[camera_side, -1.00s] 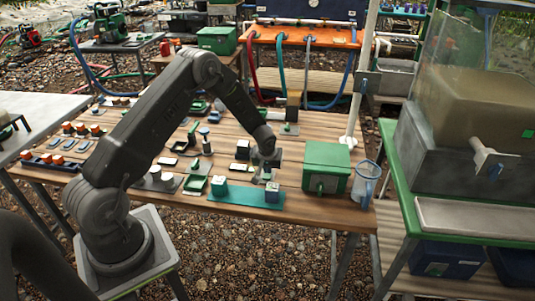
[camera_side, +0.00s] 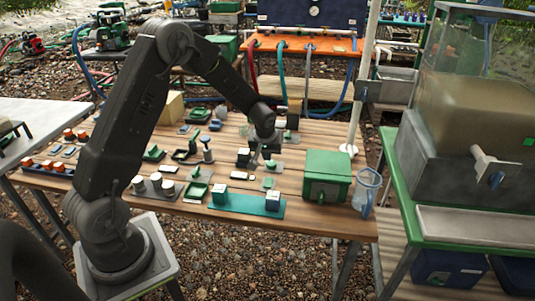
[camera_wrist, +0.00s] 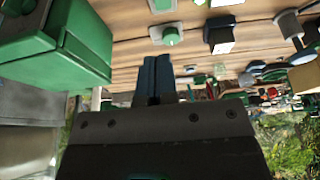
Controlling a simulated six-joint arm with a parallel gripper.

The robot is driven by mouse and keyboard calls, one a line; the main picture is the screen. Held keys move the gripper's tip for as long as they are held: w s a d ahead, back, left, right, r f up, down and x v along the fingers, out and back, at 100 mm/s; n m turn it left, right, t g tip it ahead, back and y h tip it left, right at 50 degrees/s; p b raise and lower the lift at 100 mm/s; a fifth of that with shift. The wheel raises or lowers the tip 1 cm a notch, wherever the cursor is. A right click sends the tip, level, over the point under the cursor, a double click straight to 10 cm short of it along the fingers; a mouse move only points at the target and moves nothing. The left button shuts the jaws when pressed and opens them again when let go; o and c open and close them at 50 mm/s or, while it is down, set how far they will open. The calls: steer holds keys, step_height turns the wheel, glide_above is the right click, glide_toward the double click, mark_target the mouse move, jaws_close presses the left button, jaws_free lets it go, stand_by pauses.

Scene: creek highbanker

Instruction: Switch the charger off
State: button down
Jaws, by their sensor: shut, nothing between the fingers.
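I cannot tell for sure which device is the charger. Several small switches and knobs sit on the wooden table (camera_side: 322,220). My gripper (camera_side: 254,166) is shut and empty, just above the table among them. A green knob on a pale plate (camera_side: 270,165) is just right of the fingers, and another green knob (camera_side: 268,183) is nearer the front. The wrist view shows the shut fingers (camera_wrist: 157,62) pointing toward the table, with a green knob on a plate (camera_wrist: 172,37) beyond the tips. A white-topped dark block (camera_wrist: 219,36) is to its right.
A green box (camera_side: 327,176) stands right of my gripper and looms at left in the wrist view (camera_wrist: 85,40). A clear jug (camera_side: 366,189) is at the table's right edge. A teal strip (camera_side: 245,203) with two blocks lies in front. A white post (camera_side: 352,110) rises behind.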

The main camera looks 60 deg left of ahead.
mark_target(269, 179)
steer(key=shift+w+a+r, duration=0.1)
steer(key=shift+a+r, duration=0.15)
steer(key=shift+a, duration=0.25)
steer(key=x, duration=1.4)
steer(key=shift+s+d+f, duration=0.1)
steer(key=shift+s+d, duration=0.2)
steer(key=shift+f, duration=0.1)
